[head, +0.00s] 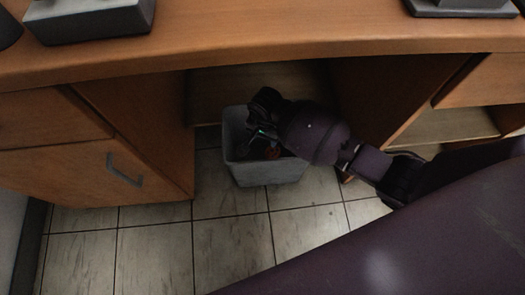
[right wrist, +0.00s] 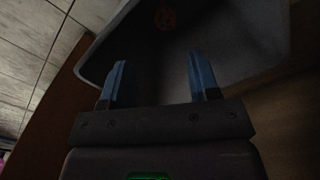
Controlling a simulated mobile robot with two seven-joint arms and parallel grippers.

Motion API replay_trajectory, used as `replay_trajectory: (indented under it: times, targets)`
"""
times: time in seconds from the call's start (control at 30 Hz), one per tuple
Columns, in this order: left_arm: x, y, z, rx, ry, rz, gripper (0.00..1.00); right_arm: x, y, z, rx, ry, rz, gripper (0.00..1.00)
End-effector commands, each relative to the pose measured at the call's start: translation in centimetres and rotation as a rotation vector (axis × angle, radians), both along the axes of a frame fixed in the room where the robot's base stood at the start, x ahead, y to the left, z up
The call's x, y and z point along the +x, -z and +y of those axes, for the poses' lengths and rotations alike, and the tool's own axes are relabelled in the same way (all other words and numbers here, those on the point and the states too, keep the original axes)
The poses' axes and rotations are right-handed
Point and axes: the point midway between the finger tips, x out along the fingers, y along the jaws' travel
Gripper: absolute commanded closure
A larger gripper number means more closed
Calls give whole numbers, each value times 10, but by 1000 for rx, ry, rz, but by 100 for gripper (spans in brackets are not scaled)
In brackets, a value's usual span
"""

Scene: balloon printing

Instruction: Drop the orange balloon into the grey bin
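The grey bin (head: 285,173) stands on the tiled floor under the desk; its rim and inside fill the top of the right wrist view (right wrist: 235,55). A small orange-red thing, apparently the orange balloon (head: 274,152), shows inside the bin, partly hidden by my right arm. It also shows dimly in the right wrist view (right wrist: 165,17), deep in the bin and apart from the fingers. My right gripper (head: 260,133) is over the bin's mouth. In the right wrist view its two blue fingers (right wrist: 156,65) are spread with nothing between them. My left gripper is not in view.
The wooden desk top (head: 270,45) overhangs the bin. A drawer cabinet (head: 100,160) stands to the left, and a wooden panel (head: 375,95) with open shelves to the right. Dark devices (head: 90,18) sit on the desk. The tiled floor (head: 150,240) in front is clear.

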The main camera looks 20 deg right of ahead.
Motion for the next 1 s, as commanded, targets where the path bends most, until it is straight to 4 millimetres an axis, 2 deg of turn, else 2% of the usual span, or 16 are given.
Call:
replay_trajectory:
  times: [0.2,0.33,0.7,0.8,1.0]
  targets:
    - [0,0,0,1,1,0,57,0,0,0,-1,0,1,44]
    - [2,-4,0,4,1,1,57,2,-9,-1,-1,0,-4,44]
    - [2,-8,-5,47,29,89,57,5,-78,-1,-2,-1,-14,44]
    - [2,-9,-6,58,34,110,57,3,-92,-1,-2,0,-11,44]
    - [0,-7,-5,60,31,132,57,1,-107,-1,-1,0,-5,44]
